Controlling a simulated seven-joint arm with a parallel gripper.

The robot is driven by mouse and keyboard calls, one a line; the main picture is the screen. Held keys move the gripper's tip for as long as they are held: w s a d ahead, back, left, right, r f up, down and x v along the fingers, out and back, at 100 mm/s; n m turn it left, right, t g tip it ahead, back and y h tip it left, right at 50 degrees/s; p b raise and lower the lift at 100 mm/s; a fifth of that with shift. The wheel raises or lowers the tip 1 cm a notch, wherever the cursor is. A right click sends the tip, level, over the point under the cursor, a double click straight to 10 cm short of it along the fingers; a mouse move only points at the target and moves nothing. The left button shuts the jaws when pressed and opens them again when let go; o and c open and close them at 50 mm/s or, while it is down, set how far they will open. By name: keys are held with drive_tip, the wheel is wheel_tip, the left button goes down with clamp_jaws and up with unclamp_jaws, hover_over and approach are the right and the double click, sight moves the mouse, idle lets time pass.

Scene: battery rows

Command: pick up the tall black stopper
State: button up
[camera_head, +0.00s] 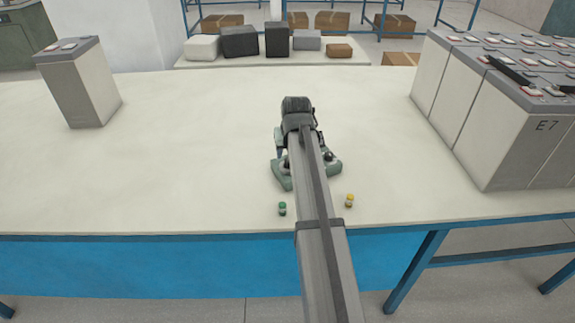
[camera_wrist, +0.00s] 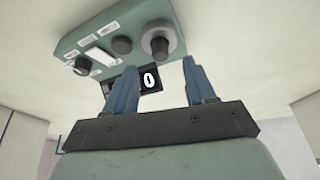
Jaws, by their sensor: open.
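A green box-like device (camera_wrist: 150,22) lies on the table in front of my fingers in the wrist view. A tall black knob-like piece (camera_wrist: 160,45), apparently the tall black stopper, stands in a round grey collar at its right end. A shorter black piece (camera_wrist: 122,46) is left of it, and another dark one (camera_wrist: 82,66) is at the left end. My gripper (camera_wrist: 159,68) is open, its two blue fingers apart with nothing between them. The tall piece lies beyond the fingertips. In the head view my arm covers most of the green device (camera_head: 282,177) and hides my fingers.
A small green-topped item (camera_head: 282,209) and a yellow-topped one (camera_head: 349,201) stand near the table's front edge. Grey battery blocks (camera_head: 515,125) fill the right side; a single block (camera_head: 78,85) stands at left. The table between (camera_head: 190,140) is clear.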

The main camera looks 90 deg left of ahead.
sight(288, 165)
drive_tip(key=shift+x, duration=2.6)
drive_tip(key=shift+a, duration=0.1)
clamp_jaws()
